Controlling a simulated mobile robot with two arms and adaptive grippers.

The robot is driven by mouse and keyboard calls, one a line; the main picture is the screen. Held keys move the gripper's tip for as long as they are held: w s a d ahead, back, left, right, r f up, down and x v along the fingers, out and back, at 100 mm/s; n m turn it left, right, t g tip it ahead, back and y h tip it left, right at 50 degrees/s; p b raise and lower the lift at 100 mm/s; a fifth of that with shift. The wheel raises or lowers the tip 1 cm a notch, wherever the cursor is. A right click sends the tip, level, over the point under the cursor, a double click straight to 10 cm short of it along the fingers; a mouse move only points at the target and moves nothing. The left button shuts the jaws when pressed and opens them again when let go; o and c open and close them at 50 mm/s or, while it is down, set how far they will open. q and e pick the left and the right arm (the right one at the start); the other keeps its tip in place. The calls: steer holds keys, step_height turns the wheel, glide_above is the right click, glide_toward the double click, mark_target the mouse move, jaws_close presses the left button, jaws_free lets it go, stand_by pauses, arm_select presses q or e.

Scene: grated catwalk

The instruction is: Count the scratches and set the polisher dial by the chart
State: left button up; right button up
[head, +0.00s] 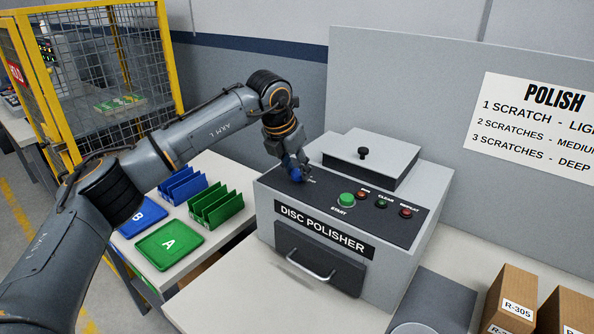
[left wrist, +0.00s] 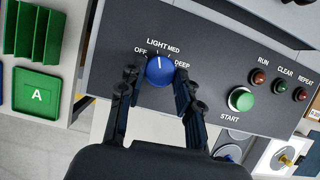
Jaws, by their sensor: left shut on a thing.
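The disc polisher (head: 360,235) stands on the bench, a grey box with a dark panel. Its blue dial (left wrist: 160,71) is marked OFF, LIGHT, MED and DEEP. The white line on the dial points up, about at LIGHT. My left gripper (head: 293,174) is shut on the dial, with a finger on either side in the left wrist view (left wrist: 160,78). The chart (head: 530,125) on the back panel pairs 1 scratch with light, 2 with medium, 3 with deep; its right edge is cut off. No scratched disc surface can be made out. My right gripper is out of view.
A green START button (head: 346,200) and small RUN, CLEAR and REPEAT lamps or buttons sit right of the dial. Green rack (head: 215,208), blue rack (head: 182,186) and trays A (head: 170,243) and B stand left. Cardboard boxes (head: 510,298) stand right. A yellow mesh cage stands far left.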

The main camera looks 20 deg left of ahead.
arm_select(q)
steer(key=m, duration=0.2)
steer(key=m+h+p, duration=0.1)
steer(key=shift+w+a+r+m+g, duration=0.1)
steer(key=shift+a+m+g, duration=0.1)
steer(key=shift+m+g, duration=0.2)
steer(key=m+p, duration=0.1)
steer(key=m, duration=0.1)
steer(key=m+g+h+p, duration=0.1)
steer(key=m, duration=0.1)
steer(key=shift+w+a+m+h, duration=0.1)
steer(key=shift+w+m+h, duration=0.05)
steer(key=shift+m+h, duration=0.2)
steer(key=shift+m+g, duration=0.25)
steer(key=shift+g, duration=0.05)
steer(key=o, duration=1.1)
steer(key=shift+o, duration=0.2)
steer(key=v, duration=1.1)
steer(key=shift+r, duration=0.4)
